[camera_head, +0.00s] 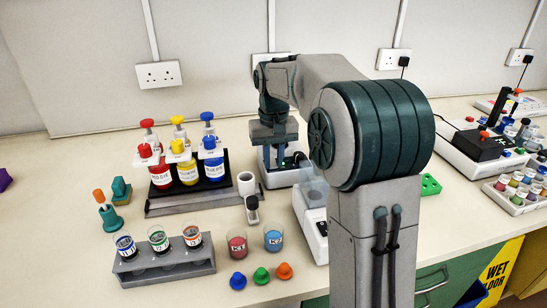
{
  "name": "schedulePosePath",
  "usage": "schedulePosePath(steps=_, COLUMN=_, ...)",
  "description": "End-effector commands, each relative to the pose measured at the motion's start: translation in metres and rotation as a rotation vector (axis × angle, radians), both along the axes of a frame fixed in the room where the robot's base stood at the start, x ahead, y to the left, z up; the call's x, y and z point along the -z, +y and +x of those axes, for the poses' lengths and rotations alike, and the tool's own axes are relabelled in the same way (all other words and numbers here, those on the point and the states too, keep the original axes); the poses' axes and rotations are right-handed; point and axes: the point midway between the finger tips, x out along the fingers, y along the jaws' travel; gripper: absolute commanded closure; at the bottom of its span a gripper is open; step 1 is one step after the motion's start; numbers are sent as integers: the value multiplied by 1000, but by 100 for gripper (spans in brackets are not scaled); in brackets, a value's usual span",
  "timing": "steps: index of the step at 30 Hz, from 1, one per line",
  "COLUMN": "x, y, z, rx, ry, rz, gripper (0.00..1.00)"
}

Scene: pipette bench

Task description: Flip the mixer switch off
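A low white device (279,179) stands at the back middle of the bench, with a dark top part and a small green spot near my gripper. A second white device (314,238) stands in front of it, partly hidden behind my arm. I cannot tell for sure which one is the mixer, and no switch position can be read. My gripper (274,164) points down over the back white device, its fingertips close to the top. Whether it touches anything is too small to tell.
A rack (161,208) with red, yellow and blue dye bottles stands left of my gripper. A grey tube rack (190,272), beakers (237,243) and coloured caps (261,276) lie in front. A black-topped device (478,147) stands at right. Bench at far left front is clear.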

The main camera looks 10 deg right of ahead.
Motion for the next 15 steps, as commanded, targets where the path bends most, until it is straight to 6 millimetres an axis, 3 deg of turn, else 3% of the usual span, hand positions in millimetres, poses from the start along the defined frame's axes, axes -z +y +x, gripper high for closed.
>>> schedulePosePath(steps=15, x=-7, y=0, z=4, rx=0, ry=106, rz=-3, gripper=100)
